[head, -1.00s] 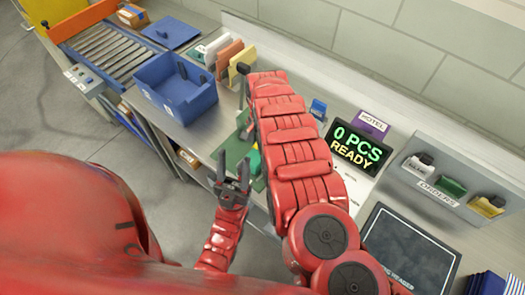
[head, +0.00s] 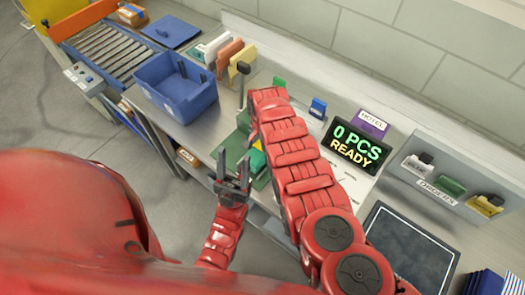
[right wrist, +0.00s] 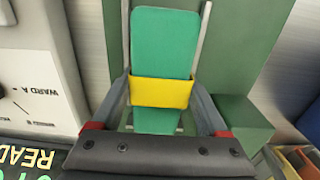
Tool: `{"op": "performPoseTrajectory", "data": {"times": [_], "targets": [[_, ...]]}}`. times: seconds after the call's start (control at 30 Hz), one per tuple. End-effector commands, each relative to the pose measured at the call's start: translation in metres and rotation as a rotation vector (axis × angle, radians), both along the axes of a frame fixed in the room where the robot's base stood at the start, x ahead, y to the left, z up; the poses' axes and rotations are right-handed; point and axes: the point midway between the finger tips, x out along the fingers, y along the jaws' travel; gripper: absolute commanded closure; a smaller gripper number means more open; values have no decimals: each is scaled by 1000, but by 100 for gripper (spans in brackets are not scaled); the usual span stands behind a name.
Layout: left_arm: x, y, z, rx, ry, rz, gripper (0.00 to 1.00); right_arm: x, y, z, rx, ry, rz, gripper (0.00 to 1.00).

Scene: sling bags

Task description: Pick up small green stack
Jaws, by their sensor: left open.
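A small green stack with a yellow band (right wrist: 165,52) fills the middle of the right wrist view. In the head view a bright green and yellow piece of it (head: 257,159) shows beside my right arm, which hides the rest. My right gripper (right wrist: 162,92) has one finger on each side of the stack at the band. The fingers lie very near its edges; whether they press on it I cannot tell. In the head view the right gripper is hidden by the arm. My left gripper (head: 233,172) is open and empty, in front of the counter edge.
A blue bin (head: 178,98) stands left on the counter, with upright coloured stacks (head: 225,56) behind it. A lit screen reading "0 PCS READY" (head: 357,146) stands right of my arm. A wall rack (head: 442,178) holds several small pieces. A dark green surface (right wrist: 262,40) lies around the stack.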

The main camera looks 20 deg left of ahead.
Motion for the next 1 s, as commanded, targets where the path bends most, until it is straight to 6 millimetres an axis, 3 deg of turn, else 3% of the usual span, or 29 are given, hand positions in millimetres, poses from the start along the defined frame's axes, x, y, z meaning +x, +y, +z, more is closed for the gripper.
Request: {"op": "performPoseTrajectory", "data": {"times": [0.03,0.3,0.63,0.8,1.0], "targets": [[0,0,0,0,0,0,50,0,0,0,0,0,0,52],[0,0,0,0,0,0,50,0,0,0,0,-1,0,99],[0,0,4,0,0,0,50,0,0,8,-2,-2,1,100],[0,0,13,0,0,0,50,0,2,30,2,-1,1,100],[0,0,5,0,0,0,50,-1,3,52,4,1,1,100]]}}
